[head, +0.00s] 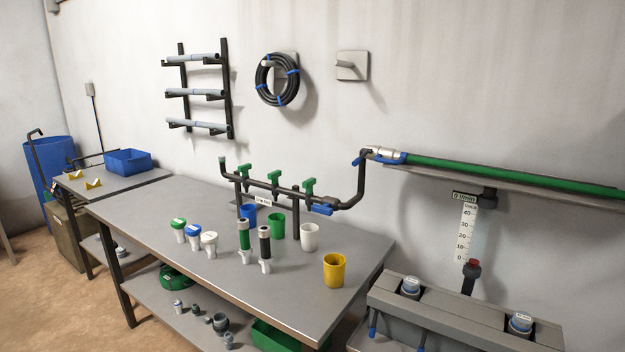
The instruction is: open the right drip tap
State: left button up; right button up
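A black pipe manifold (262,185) stands on black posts at the back of the grey workbench. Three green drip taps sit along it: the left tap (243,171), the middle tap (274,178) and the right tap (309,186). The green handle of the right tap stands above the pipe; I cannot tell whether it is open or closed. A blue part (321,209) sits just right of it and slightly lower. Neither of my grippers is in view, and nothing is seen touching the taps.
Blue (248,211), green (277,226), white (310,237) and yellow (334,271) cups stand on the workbench (160,212). Two upright filters (244,236) and several capped pieces stand to their left. A green pipe (500,174) runs along the wall at right, above a grey trough (460,318).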

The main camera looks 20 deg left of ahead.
aim_at(307, 185)
jog(key=j+z, duration=0.15)
jog(key=j, duration=0.3)
jog(key=j+z, duration=0.15)
jog(key=j, duration=0.3)
jog(key=k+j+z, duration=0.15)
jog(key=j, duration=0.3)
jog(key=j+z, duration=0.15)
jog(key=j, duration=0.35)
jog(key=k+j+z, duration=0.15)
jog(key=j, duration=0.3)
jog(key=j+z, duration=0.15)
jog(key=j, duration=0.25)
jog(key=k+j+z, duration=0.15)
jog(key=j, duration=0.25)
jog(key=k+j, duration=0.05)
